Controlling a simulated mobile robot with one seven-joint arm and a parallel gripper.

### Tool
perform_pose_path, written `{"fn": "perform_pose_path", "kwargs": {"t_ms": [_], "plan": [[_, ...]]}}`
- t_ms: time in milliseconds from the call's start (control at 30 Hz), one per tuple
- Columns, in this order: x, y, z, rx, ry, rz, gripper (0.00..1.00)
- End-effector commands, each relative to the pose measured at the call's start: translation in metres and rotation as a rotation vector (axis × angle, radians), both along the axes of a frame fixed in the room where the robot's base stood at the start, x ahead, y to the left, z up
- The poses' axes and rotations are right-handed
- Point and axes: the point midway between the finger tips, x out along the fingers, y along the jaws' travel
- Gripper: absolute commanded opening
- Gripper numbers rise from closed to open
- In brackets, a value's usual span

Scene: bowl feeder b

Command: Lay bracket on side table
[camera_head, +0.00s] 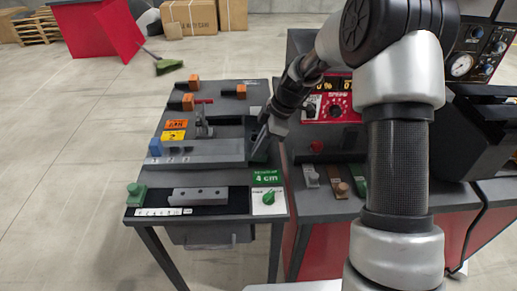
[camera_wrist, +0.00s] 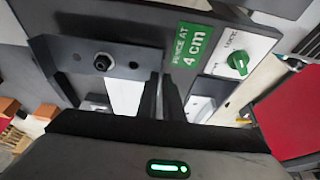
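My gripper (camera_head: 262,136) points down at the right end of the side table (camera_head: 132,208), beside the end of a long grey bar (camera_head: 205,152). In the wrist view its two dark fingers (camera_wrist: 164,90) are close together with a narrow gap. I see no part clearly between them, and cannot tell whether they grip anything. A grey plate with a bolt and holes (camera_wrist: 100,62) lies just left of the fingertips there. I cannot tell which piece is the bracket. A grey strip with holes (camera_head: 200,194) lies on a black area at the table's front.
A green "4 cm" sign (camera_head: 266,177) and a green knob (camera_head: 268,197) are at the table's right front. Orange blocks (camera_head: 188,102) and a small upright clamp (camera_head: 203,122) stand farther back. A red and grey machine (camera_head: 325,200) adjoins on the right. Open floor lies left.

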Motion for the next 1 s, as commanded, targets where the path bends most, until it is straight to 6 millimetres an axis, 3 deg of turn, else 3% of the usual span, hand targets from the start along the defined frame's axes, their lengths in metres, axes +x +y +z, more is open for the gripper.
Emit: {"fn": "perform_pose_path", "kwargs": {"t_ms": [67, 467, 567, 1000], "plan": [[0.000, 0.000, 0.001, 0.000, 0.000, 0.000, 0.21], [0.000, 0.000, 0.009, -0.001, 0.000, 0.001, 0.22], [0.001, -0.002, 0.020, -0.001, -0.002, 0.000, 0.22], [0.000, -0.038, 0.104, 0.000, -0.002, -0.001, 0.22]]}}
